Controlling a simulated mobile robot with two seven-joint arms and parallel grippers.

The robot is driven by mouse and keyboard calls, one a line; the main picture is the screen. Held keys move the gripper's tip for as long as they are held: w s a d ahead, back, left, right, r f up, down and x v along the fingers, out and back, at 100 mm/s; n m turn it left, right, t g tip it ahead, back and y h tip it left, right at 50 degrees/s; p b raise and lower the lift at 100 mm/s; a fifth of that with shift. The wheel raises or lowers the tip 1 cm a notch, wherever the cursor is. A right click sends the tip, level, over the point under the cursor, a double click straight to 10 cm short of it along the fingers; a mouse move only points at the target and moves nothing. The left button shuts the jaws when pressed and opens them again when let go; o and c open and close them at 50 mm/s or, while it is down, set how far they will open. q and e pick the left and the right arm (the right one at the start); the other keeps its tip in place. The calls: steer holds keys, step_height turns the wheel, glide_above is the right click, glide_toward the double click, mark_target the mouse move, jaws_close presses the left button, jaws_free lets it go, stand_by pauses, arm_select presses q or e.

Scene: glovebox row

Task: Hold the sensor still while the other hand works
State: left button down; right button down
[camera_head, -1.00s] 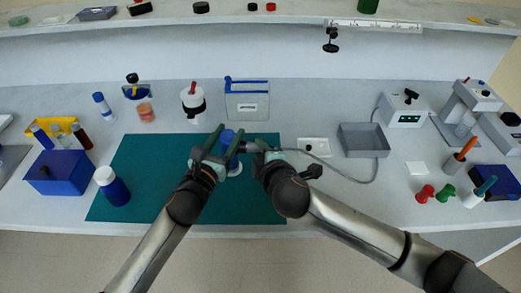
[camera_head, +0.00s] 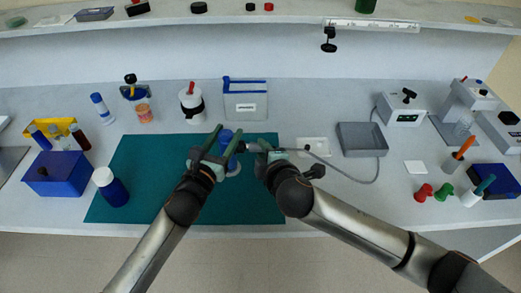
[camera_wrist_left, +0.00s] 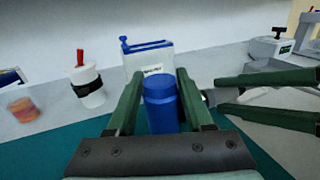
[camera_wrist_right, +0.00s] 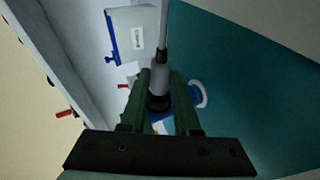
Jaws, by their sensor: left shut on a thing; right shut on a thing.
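The sensor seems to be the blue cylinder (camera_wrist_left: 160,106), upright between the fingers of my left gripper (camera_wrist_left: 158,88). In the head view the left gripper (camera_head: 222,140) is over the teal mat, shut on it. My right gripper (camera_head: 264,150) is just right of it, shut on a grey cable plug (camera_wrist_right: 160,82). The plug's tip points at the sensor; whether they touch is hidden by the left gripper's finger. A cable (camera_head: 350,177) runs from the plug to a white meter box (camera_head: 402,108).
The teal mat (camera_head: 130,180) is mostly clear to the left. A blue bottle (camera_head: 114,190) stands on its left side. A blue-topped pouch (camera_head: 245,105) and a white jar (camera_head: 192,103) stand behind.

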steer(key=shift+d, duration=1.1)
stand_by(0.3)
steer(key=d, duration=0.5)
stand_by(0.7)
steer(key=shift+a+r, duration=0.1)
steer(key=shift+r, duration=0.05)
step_height(320, 180, up, 7)
stand_by(0.8)
arm_select(q)
jaws_free()
stand_by(0.3)
stand_by(0.5)
